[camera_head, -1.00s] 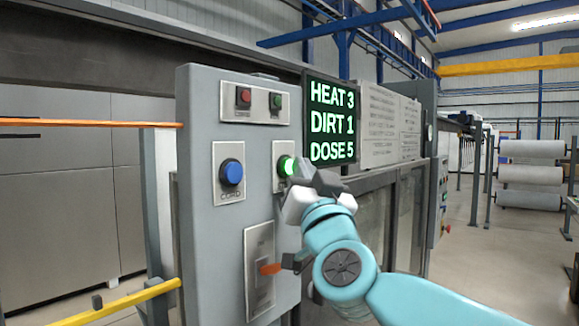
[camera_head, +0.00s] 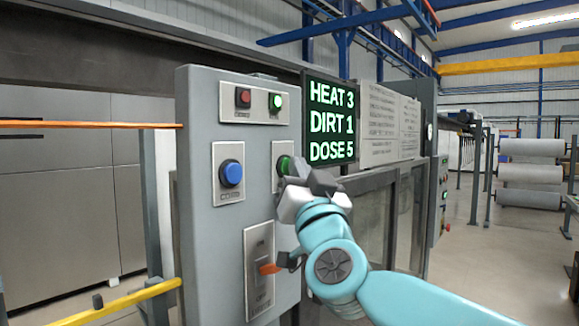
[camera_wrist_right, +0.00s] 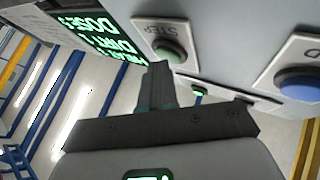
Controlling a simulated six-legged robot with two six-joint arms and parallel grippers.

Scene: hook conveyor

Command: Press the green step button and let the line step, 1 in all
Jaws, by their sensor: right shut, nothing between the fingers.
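The green step button (camera_head: 284,165) is on the grey control panel (camera_head: 203,110), partly hidden behind my right gripper (camera_head: 306,178). It looks dark green, not brightly lit. In the wrist view the step button (camera_wrist_right: 167,50), on its plate marked STEP, shows just beyond the shut fingers (camera_wrist_right: 158,72) of my right gripper. The tips are very close to the button; I cannot tell whether they touch it. The right gripper is shut and empty. A small green lamp (camera_head: 276,102) at the panel's top is lit, beside a dark red one (camera_head: 243,97). My left gripper is not in view.
A blue button (camera_head: 231,173) sits left of the step button. An orange-handled lever switch (camera_head: 268,268) is below, near my right wrist. A display (camera_head: 330,120) reads HEAT 3, DIRT 1, DOSE 5. A yellow rail (camera_head: 130,300) is at lower left.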

